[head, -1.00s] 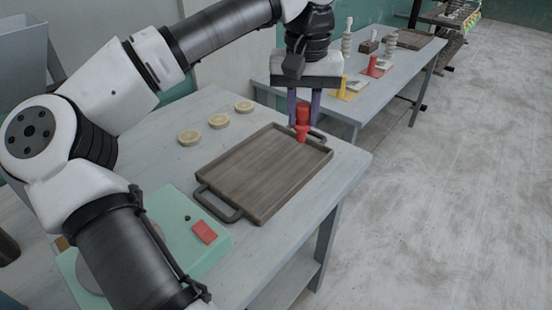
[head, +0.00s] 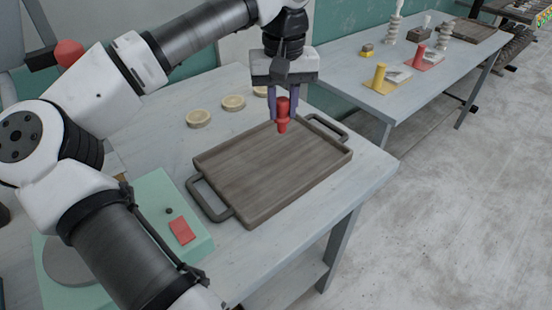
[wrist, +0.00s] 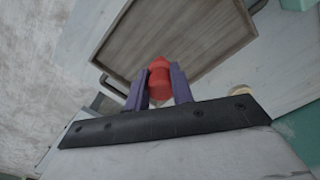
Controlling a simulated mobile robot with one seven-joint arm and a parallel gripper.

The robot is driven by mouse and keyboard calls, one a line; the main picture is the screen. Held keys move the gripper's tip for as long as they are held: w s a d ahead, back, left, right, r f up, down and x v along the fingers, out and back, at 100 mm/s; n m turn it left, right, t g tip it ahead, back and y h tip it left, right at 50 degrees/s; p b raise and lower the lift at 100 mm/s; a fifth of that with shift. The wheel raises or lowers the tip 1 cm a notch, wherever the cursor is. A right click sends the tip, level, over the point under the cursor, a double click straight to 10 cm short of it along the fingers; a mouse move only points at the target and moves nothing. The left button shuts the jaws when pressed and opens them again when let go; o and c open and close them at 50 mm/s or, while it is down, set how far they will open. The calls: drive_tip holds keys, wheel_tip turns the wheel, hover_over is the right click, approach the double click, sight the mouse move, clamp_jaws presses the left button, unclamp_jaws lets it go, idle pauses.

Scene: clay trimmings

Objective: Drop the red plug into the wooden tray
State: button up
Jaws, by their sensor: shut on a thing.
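The red plug (head: 283,112) is held upright between the purple fingers of my gripper (head: 284,104). In the wrist view the plug (wrist: 159,82) sits between the two fingers of my gripper (wrist: 159,88). The wooden tray (head: 232,178) is a flat, brown, rectangular tray with a low rim and a dark handle at each end. It lies on the grey table and is empty. In the head view the plug appears in front of the tray's far part, near its far edge. The tray floor (wrist: 165,40) also shows beyond the plug in the wrist view.
Pale round discs (head: 199,118) lie on the table behind the tray. A mint-green device (head: 150,215) with a red patch stands at the near left. A second table (head: 400,50) at the back right holds yellow, red and grey pieces.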

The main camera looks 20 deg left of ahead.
drive_tip(key=shift+f+b, duration=2.05)
drive_tip(key=shift+f, duration=0.7)
drive_tip(key=o, duration=1.1)
drive_tip(key=shift+c, duration=0.2)
drive_tip(key=shift+r, duration=0.1)
wheel_tip(320, 180, up, 14)
drive_tip(key=shift+f+p, duration=0.1)
drive_tip(key=shift+p, duration=0.3)
drive_tip(key=shift+s+d, duration=0.1)
